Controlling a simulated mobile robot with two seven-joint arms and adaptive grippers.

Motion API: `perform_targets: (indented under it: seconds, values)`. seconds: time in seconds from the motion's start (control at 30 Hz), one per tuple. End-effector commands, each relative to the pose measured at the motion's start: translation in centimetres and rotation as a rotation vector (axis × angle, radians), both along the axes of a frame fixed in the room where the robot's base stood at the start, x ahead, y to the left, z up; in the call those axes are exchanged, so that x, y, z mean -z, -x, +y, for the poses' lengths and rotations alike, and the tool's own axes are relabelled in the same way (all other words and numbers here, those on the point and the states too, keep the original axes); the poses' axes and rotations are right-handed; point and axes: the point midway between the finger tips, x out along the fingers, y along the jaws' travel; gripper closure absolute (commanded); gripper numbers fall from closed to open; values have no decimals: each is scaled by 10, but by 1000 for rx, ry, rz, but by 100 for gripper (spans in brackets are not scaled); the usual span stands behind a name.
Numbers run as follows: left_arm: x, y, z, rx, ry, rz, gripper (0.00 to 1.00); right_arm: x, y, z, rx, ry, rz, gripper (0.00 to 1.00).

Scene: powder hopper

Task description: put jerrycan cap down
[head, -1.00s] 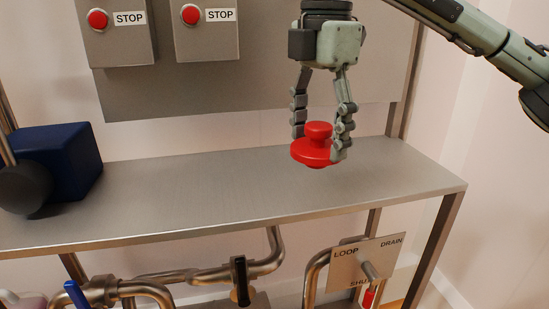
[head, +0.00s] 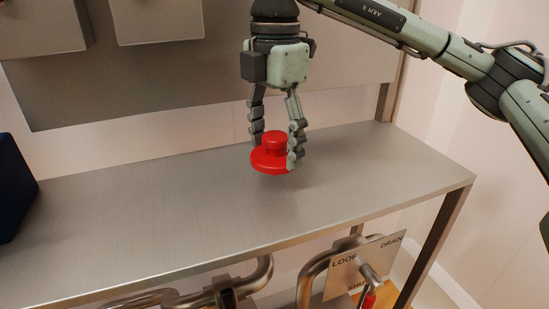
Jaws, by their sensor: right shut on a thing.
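The red jerrycan cap (head: 270,159) has a wide round flange with a knob on top. It is in the middle of the head view, over the steel shelf (head: 150,222). My right gripper (head: 274,146) points down and is shut on the cap, with one finger on each side of it. The cap looks upright and close above the shelf; I cannot tell whether its underside touches. My left gripper is not in view.
A dark blue object (head: 14,190) stands at the shelf's left end. The shelf around the cap is clear. A steel panel (head: 200,75) rises behind. Pipes (head: 255,280) and a LOOP/DRAIN plate (head: 365,266) sit below the front edge.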

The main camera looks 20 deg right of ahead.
Motion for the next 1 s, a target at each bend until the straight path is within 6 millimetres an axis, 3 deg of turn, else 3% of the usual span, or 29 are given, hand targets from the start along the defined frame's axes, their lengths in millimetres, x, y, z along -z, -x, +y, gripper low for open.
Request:
perform_targets:
  seconds: [0.2, 0.63, 0.67, 0.8, 1.0]
  values:
    - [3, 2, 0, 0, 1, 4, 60, 29, 0, 0, 0, 1, 2, 54]
    - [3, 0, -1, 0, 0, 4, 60, 34, 0, 0, 0, -1, 1, 54]
    - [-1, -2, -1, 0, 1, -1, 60, 34, 0, 0, 0, -1, 1, 30]
    - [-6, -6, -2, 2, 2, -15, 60, 33, 0, 0, 0, -1, 1, 13]
    - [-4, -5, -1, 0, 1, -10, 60, 33, 0, 0, 0, -1, 1, 13]
